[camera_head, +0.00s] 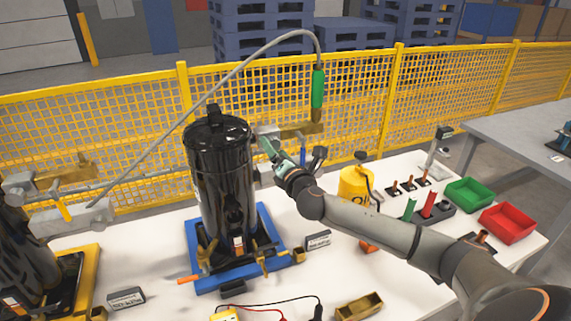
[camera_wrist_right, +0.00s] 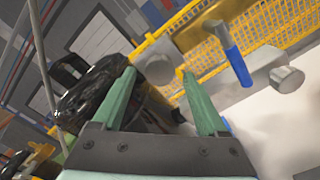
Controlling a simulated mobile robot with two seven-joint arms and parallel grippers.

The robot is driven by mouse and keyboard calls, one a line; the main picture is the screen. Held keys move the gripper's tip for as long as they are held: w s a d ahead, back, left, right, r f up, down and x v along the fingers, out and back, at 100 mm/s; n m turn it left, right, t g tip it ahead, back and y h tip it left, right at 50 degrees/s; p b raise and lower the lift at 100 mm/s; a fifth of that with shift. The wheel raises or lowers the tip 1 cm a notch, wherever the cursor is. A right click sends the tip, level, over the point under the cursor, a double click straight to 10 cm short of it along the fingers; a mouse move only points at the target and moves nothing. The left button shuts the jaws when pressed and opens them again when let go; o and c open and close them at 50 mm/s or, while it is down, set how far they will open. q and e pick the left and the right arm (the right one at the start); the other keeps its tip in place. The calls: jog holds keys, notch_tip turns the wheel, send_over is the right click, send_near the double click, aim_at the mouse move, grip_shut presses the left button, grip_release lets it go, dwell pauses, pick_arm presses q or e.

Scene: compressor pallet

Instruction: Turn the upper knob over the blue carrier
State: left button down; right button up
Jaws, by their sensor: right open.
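A black compressor (camera_head: 222,165) stands upright on the blue carrier (camera_head: 205,283). Behind its right side is a pipe fixture with a grey upper knob (camera_head: 266,131), partly hidden by the gripper. In the right wrist view, the round grey end of this knob (camera_wrist_right: 157,69) shows just beyond and between the fingertips. My right gripper (camera_head: 268,147) has green fingers, spread apart and empty, close to the knob. In the wrist view the gripper (camera_wrist_right: 157,74) faces it; contact cannot be told. My left gripper is out of view.
A second grey knob (camera_wrist_right: 287,79) and a blue lever (camera_wrist_right: 238,66) sit beside it. A hose with a green handle (camera_head: 318,88) hangs above. A yellow oil can (camera_head: 355,184) and green (camera_head: 470,194) and red (camera_head: 507,223) bins stand right. A yellow fence (camera_head: 360,90) runs behind.

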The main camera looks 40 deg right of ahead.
jog(key=b+v, duration=0.1)
jog(key=v, duration=1)
jog(key=shift+s+b, duration=0.25)
jog(key=shift+b, duration=0.15)
jog(key=shift+s+a, duration=0.1)
jog(key=shift+a, duration=0.1)
